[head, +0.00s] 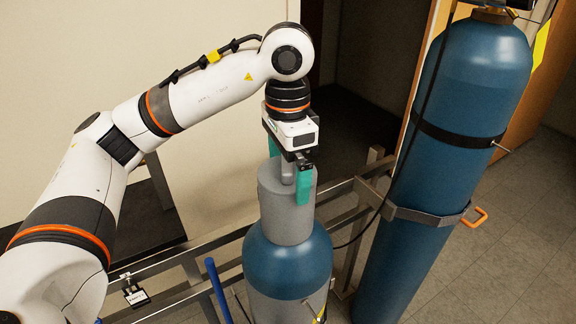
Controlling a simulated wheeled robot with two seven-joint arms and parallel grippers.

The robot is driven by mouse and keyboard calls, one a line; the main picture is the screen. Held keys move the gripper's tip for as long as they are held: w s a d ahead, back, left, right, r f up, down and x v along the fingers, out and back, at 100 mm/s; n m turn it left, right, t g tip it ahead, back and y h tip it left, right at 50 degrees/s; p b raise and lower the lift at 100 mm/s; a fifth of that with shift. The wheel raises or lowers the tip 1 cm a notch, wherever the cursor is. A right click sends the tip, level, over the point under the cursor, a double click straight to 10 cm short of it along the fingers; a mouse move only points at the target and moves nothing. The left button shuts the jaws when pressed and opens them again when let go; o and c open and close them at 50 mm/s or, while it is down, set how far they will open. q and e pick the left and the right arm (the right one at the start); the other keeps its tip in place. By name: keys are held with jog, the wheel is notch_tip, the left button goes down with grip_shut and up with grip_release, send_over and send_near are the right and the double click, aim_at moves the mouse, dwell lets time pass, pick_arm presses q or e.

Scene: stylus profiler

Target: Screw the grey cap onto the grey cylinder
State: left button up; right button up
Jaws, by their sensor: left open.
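The grey cap (284,217) is upright on top of the gas cylinder (290,262), whose shoulder is blue and whose lower body is grey. I cannot tell how far the cap is threaded on. My left gripper (289,170) points down at the top of the cap from above, with its teal fingers apart. One finger overlaps the cap's right upper side, and the other is partly hidden behind the cap's narrow top. I cannot tell whether either finger touches the cap. My right gripper is not in view.
A tall blue cylinder (445,170) with a black strap stands at right, held by a metal bracket with an orange handle (480,217). A metal rail frame (226,240) runs behind the capped cylinder. A blue bar (218,291) stands at its left. Floor is clear at lower right.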

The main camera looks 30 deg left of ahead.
pick_arm(q)
notch_tip(320, 180, up, 6)
jog(key=p, duration=0.4)
jog(key=shift+f, duration=0.1)
jog(key=shift+r, duration=0.25)
notch_tip(320, 180, up, 12)
jog(key=shift+f+p, duration=0.25)
jog(key=shift+p, duration=0.05)
